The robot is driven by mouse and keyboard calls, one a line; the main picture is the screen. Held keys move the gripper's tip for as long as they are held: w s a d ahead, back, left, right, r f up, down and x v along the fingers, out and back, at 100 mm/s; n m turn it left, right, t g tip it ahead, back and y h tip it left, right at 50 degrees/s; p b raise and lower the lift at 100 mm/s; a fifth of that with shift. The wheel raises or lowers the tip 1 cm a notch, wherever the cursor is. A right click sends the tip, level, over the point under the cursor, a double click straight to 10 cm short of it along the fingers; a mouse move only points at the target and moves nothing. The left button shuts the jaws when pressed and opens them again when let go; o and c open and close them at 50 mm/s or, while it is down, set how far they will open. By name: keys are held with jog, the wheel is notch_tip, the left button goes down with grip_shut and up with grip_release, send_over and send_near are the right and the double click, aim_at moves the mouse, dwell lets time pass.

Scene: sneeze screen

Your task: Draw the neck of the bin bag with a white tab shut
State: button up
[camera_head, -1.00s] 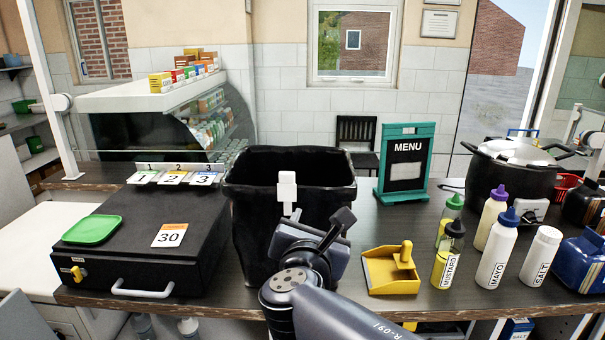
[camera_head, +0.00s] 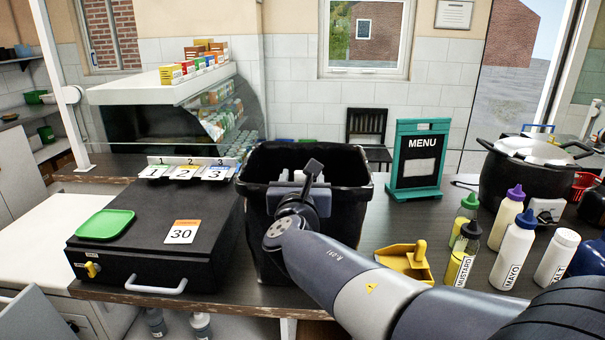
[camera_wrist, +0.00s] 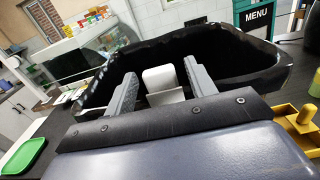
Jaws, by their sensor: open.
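The bin bag (camera_head: 262,222) is black and stands on the counter, its wide neck open at the top. It also fills the upper middle of the wrist view (camera_wrist: 240,65). Its white tab (camera_wrist: 158,78) stands at the near side of the neck. My gripper (camera_head: 300,180) is at this near rim and partly hides the tab in the head view. In the wrist view its two fingers are apart, one on each side of the tab, with gaps between. The lower part of the tab is partly hidden.
A black case (camera_head: 150,240) with a green tray (camera_head: 105,224) and a "30" card stands left of the bag. A menu board (camera_head: 418,160) stands behind right.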

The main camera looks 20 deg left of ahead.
jog(key=shift+w+a, duration=0.1)
jog(key=shift+w, duration=0.3)
grip_shut()
dwell(0.4)
